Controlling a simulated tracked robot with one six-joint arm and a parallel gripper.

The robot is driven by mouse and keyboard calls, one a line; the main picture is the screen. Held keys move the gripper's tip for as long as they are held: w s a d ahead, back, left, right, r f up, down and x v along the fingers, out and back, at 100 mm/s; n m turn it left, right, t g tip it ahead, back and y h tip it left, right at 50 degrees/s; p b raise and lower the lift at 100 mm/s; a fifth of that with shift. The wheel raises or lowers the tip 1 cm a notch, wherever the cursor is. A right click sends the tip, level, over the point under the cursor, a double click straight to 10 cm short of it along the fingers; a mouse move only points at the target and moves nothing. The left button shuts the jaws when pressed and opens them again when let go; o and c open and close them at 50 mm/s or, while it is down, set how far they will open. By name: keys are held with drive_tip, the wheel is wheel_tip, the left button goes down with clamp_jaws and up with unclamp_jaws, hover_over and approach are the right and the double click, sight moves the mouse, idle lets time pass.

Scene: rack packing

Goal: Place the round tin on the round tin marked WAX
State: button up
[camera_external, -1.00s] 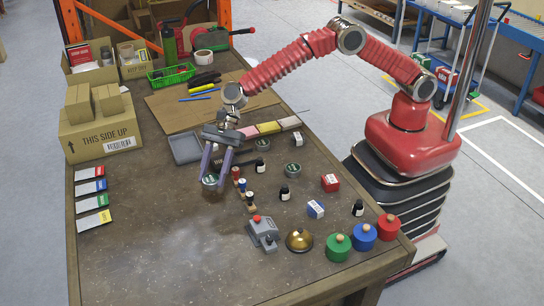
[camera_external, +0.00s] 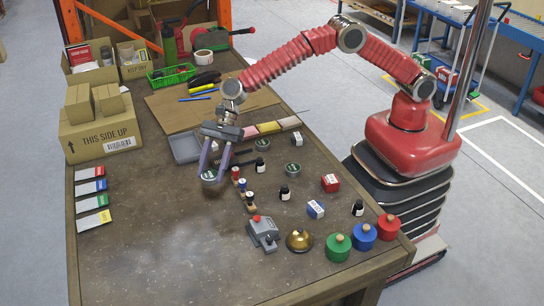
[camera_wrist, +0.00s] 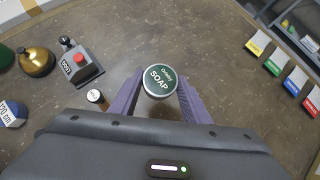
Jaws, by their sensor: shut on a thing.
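A round tin with a dark green lid marked SOAP (camera_wrist: 159,79) is between the fingers of my gripper (camera_wrist: 154,92) in the wrist view. In the external view my gripper (camera_external: 211,178) is shut on this tin (camera_external: 209,177), low over the table; I cannot tell whether it touches the surface.
A rack with small bottles (camera_external: 243,190) stands just right of my gripper. Several dark bottles (camera_external: 284,193), a red box (camera_external: 330,183) and a blue-white box (camera_external: 315,209) stand farther right. A switch box (camera_external: 263,233) and brass bell (camera_external: 299,240) are in front. The table's front left is clear.

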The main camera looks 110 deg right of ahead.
drive_tip(key=s+d+r+m+t+h, duration=0.1)
drive_tip(key=s+d+r, duration=0.25)
drive_tip(key=d, duration=0.65)
drive_tip(key=s+d+r+m+h, duration=0.1)
drive_tip(key=s+d+r+m, duration=0.2)
drive_tip(key=d, duration=0.7)
drive_tip(key=n+g+y, duration=0.1)
drive_tip(key=n+y, duration=0.1)
drive_tip(key=n, duration=0.2)
hover_over(264, 140)
wheel_tip(264, 140, down, 4)
drive_tip(key=shift+r, duration=0.15)
drive_tip(key=shift+f, duration=3.1)
